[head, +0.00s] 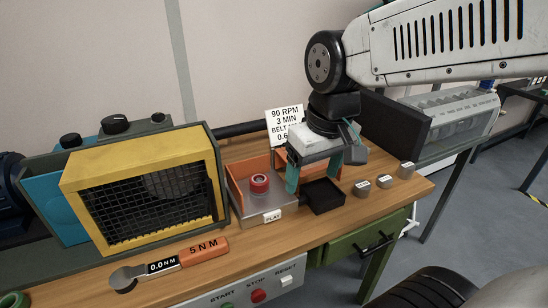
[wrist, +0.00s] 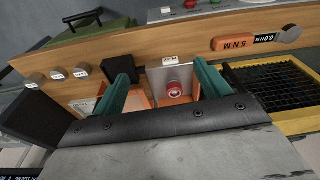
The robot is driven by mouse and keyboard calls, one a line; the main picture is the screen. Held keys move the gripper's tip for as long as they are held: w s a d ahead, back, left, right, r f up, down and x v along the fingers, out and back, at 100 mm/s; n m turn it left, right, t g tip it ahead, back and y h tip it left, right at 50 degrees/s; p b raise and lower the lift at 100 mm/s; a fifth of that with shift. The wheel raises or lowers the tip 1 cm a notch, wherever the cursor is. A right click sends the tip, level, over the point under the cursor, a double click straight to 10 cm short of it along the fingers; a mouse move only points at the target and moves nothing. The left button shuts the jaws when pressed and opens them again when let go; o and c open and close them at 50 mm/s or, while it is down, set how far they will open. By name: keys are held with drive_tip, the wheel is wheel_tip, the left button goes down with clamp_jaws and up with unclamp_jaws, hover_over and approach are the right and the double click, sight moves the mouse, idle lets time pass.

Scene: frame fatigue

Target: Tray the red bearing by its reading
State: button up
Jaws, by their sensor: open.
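The red bearing (head: 259,183) is a small red ring-shaped piece. It sits in a tray (head: 251,212) with a grey floor, orange walls and a front label that seems to read PLAY. In the wrist view the red bearing (wrist: 175,88) shows beyond and between my fingers, nearer the right one. My gripper (head: 312,181) is open and empty, with teal fingers. It hangs right of the bearing, in front of a second orange-walled tray (head: 280,158) that it partly hides. The open gripper (wrist: 161,72) also fills the wrist view's lower part.
A small black box (head: 325,196) stands below my gripper. Several grey labelled cylinders (head: 384,181) stand to its right. A yellow mesh guard (head: 140,190) stands left of the tray. An orange torque wrench (head: 200,250) lies in front, reading 0.0NM. A sign (head: 286,125) reads 90 RPM, 3 MIN.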

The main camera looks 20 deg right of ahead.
drive_tip(key=w+a+f+n, duration=0.1)
drive_tip(key=w+f, duration=0.1)
drive_tip(key=w, duration=0.4)
drive_tip(key=w+f, duration=0.3)
drive_tip(key=w, duration=0.3)
drive_tip(key=t, duration=0.1)
approach(259, 180)
drive_tip(key=shift+d+f, duration=0.15)
drive_tip(key=shift+f, duration=0.65)
drive_tip(key=x, duration=0.7)
drive_tip(key=shift+w+f, duration=0.2)
drive_tip(key=shift+f, duration=0.15)
drive_tip(key=c, duration=1.2)
drive_tip(key=shift+o, duration=0.2)
drive_tip(key=shift+r, duration=0.15)
